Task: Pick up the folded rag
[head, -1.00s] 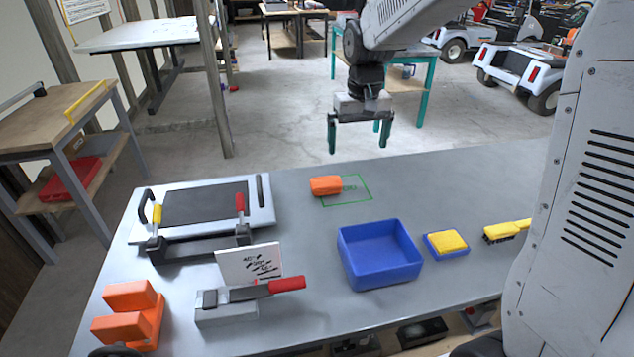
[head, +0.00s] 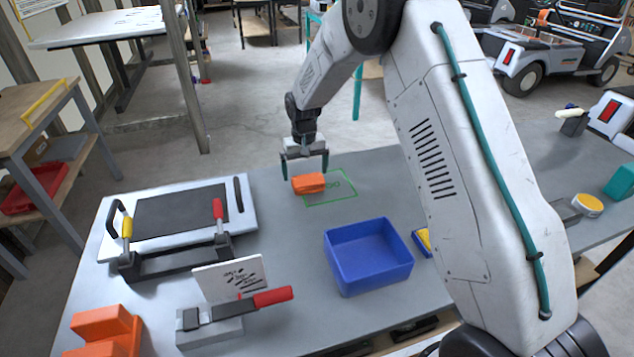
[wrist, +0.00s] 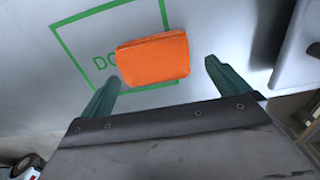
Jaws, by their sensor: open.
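The folded rag (head: 308,184) is an orange, flat-topped bundle lying on the grey table. It lies partly over the left side of a green outlined rectangle (head: 345,199). My gripper (head: 306,174) is open and close to the rag, with its fingers pointing down on either side of it in the head view. In the wrist view the rag (wrist: 153,59) lies ahead of and between the two green fingertips (wrist: 161,73), apart from both. Part of a word shows inside the outline, with the rest covered by the rag.
A blue bin (head: 368,256) stands nearer on the table. A clamp frame with a dark plate (head: 182,212) is at left. A toggle clamp with a red handle (head: 272,297) and orange blocks (head: 104,333) are at front left. The table around the rag is clear.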

